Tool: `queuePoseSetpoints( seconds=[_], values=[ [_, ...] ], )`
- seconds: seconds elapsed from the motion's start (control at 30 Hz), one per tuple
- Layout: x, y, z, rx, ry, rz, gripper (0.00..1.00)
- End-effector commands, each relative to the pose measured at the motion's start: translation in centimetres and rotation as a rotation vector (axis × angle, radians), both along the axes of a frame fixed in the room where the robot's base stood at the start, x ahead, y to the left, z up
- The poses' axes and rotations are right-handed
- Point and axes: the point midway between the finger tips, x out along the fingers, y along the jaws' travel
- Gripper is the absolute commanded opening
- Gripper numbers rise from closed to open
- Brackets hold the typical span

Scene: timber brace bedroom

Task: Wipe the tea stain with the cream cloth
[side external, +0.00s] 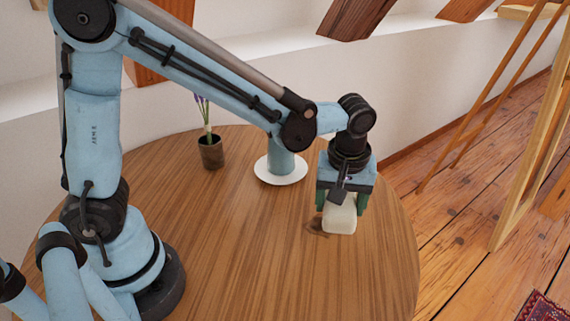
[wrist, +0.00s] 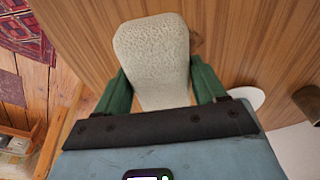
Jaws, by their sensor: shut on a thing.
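My gripper (side external: 338,203) is low over the right part of the round wooden table (side external: 230,245), shut on the cream cloth (side external: 339,219). The cloth looks like a thick, rounded block. In the wrist view the cream cloth (wrist: 155,60) shows its textured face between the two green fingers of my gripper (wrist: 160,90). I cannot tell for sure whether it touches the tabletop. A brown tea stain (side external: 318,226) shows on the table just left of the cloth in the side view, partly hidden by it. A small dark part of the stain (wrist: 195,42) shows beside the cloth in the wrist view.
A blue cup (side external: 281,160) stands on a white saucer (side external: 280,176) behind and left of my gripper. A dark plant pot (side external: 211,152) with a flower stands farther left. The table's right edge is close to the cloth. The front of the table is clear.

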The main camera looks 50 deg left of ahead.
Motion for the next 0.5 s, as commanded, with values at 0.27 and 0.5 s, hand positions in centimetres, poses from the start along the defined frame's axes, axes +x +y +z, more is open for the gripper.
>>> queuePoseSetpoints(
  seconds=[0.27, 0.5],
  values=[
    [0.0, 0.0, -2.6, 0.000, 0.000, 0.000, 0.42],
    [0.0, 0.0, -4.8, 0.000, 0.000, 0.000, 0.42]
  ],
)
